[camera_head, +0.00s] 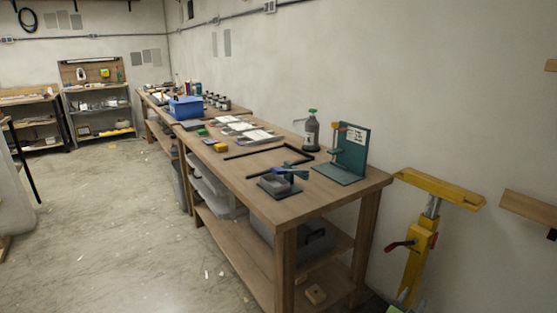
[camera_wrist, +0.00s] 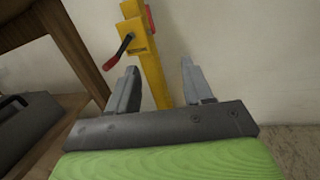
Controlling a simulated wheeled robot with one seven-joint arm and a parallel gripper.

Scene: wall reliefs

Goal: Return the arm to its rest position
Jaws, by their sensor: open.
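My gripper (camera_wrist: 160,85) shows in the wrist view, its two grey fingers spread apart with nothing between them. Behind the fingers is a yellow stand (camera_wrist: 150,65) with a red-tipped crank handle. In the head view the tips of my gripper may show at the bottom edge, but too little is visible there to tell its state. The same yellow stand (camera_head: 417,255) is by the wall in the head view, right of the workbench (camera_head: 335,197). The gripper appears low, beside the bench end and in front of the stand.
On the bench are a green angle plate (camera_head: 352,150), a dark bottle (camera_head: 311,132), a small vise (camera_head: 280,183) and a blue box (camera_head: 186,107) farther back. A wooden wall shelf (camera_head: 530,207) juts out at right. Open floor (camera_head: 120,220) lies left of the bench.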

